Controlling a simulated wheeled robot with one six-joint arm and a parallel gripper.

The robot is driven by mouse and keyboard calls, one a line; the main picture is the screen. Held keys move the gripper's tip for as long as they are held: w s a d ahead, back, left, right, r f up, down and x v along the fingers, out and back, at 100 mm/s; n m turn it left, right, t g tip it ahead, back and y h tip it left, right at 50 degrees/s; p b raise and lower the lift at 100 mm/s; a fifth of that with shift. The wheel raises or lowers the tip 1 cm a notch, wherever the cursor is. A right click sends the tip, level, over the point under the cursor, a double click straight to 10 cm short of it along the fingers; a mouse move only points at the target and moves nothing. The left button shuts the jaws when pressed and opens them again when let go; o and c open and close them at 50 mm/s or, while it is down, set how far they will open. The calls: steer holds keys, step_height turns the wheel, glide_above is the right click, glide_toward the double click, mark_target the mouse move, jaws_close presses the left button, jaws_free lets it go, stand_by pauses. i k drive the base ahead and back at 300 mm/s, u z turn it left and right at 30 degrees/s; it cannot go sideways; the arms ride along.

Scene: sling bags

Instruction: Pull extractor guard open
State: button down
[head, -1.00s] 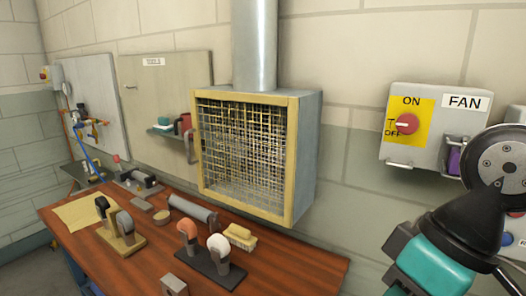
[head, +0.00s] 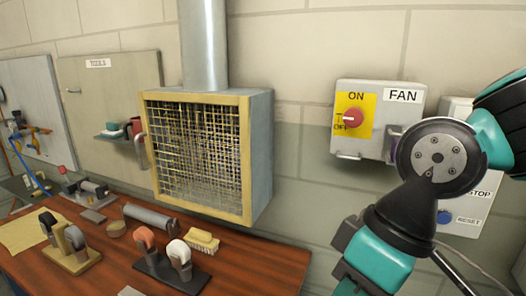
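The extractor guard (head: 196,158) is a wire mesh in a yellow frame. It covers the front of a grey extractor box (head: 262,150) on the wall, left of centre. The guard sits flush against the box and looks closed. A pale curved handle (head: 140,150) stands at the guard's left edge. My arm's teal and black links and a round grey joint show at the right, well apart from the guard. My gripper is not visible in this view.
A wooden bench (head: 255,258) below the extractor carries handled tools, a brush (head: 202,241) and a grey cylinder (head: 150,216). A fan switch box (head: 375,118) with a red knob is on the wall at right. Bare wall lies between it and the extractor.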

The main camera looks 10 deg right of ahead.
mark_target(243, 102)
steer(key=z, duration=2.5)
steer(key=k, duration=0.95)
steer(key=u, duration=2)
steer(key=i, duration=0.5)
